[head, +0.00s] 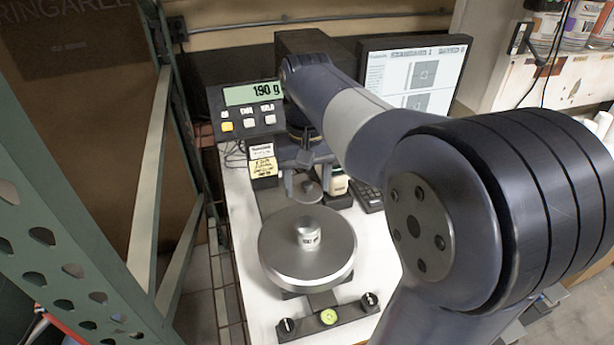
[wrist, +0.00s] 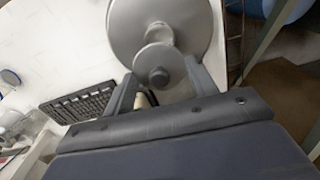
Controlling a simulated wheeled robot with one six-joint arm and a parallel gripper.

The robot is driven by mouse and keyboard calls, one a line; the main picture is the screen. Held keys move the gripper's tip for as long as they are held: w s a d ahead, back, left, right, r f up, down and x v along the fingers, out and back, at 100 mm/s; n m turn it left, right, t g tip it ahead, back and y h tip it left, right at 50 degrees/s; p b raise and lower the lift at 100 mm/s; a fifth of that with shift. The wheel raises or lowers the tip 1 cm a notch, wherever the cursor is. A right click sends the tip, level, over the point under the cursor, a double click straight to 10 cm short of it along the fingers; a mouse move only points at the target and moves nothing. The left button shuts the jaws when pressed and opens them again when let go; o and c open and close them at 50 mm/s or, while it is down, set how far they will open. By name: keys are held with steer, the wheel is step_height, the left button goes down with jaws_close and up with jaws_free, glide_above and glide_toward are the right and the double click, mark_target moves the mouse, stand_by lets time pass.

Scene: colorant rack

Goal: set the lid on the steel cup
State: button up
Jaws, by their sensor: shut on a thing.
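The cup (wrist: 160,33) is partly hidden behind the lid there. My arm hides part of the scale's back.
The scale display (head: 253,94) reads 190 g. A keyboard (wrist: 80,102) and a monitor (head: 415,75) stand beside the scale. A green metal rack post (head: 60,225) rises at the left. The white bench (head: 385,265) is clear right of the pan.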

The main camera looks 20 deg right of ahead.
steer(key=shift+f+b, duration=2.2)
steer(key=shift+f, duration=1.9)
steer(key=shift+f, duration=0.5)
steer(key=o, duration=1.1)
steer(key=shift+c, duration=0.2)
step_height(320, 180, up, 11)
steer(key=shift+f, duration=0.1)
steer(key=shift+f, duration=0.1)
step_height(320, 180, down, 10)
steer(key=shift+f, duration=0.25)
steer(key=shift+r, duration=0.2)
